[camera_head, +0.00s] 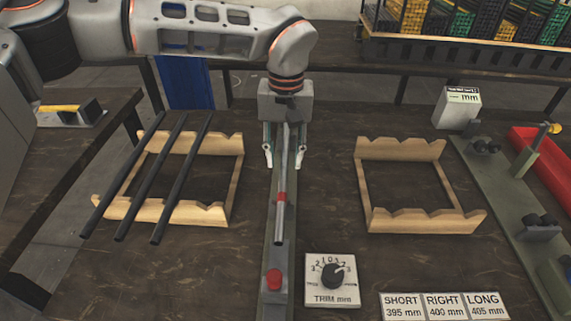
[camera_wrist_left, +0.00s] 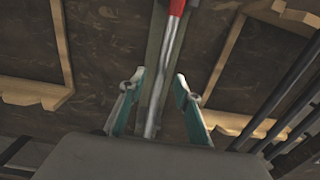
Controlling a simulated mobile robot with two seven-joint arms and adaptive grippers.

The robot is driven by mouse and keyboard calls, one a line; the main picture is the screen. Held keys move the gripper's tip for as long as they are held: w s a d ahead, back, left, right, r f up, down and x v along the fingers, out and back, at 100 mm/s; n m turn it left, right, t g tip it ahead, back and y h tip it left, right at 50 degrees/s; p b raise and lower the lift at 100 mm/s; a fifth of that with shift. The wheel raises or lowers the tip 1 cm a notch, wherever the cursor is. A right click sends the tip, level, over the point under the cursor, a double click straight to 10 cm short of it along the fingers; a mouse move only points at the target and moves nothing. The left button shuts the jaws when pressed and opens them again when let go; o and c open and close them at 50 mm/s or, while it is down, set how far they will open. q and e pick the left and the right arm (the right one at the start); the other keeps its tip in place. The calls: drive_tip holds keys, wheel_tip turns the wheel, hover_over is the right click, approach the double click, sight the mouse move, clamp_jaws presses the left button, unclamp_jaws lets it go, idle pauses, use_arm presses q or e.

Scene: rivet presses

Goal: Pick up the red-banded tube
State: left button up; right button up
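The red-banded tube (camera_head: 280,215) is a thin grey metal tube with a red band. It lies along a narrow green rail (camera_head: 265,250) in the middle of the table. My left gripper (camera_head: 283,160) is over the tube's far part, pointing down, with its fingers apart on either side of the tube. In the left wrist view the tube (camera_wrist_left: 160,95) runs between the two open teal fingers, with a gap on both sides. I cannot tell the height of the fingertips over the rail. My right gripper is not in view.
A left wooden rack (camera_head: 180,212) holds several black tubes (camera_head: 178,180). A right wooden rack (camera_head: 400,150) is empty. Near the rail are a red button (camera_head: 274,280) and a trim dial (camera_head: 332,279). Length labels (camera_head: 443,305) lie at the front; a green fixture (camera_head: 510,200) stands right.

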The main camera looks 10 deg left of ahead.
use_arm(q)
drive_tip(key=shift+f, duration=0.4)
drive_tip(key=shift+r, duration=0.2)
clamp_jaws()
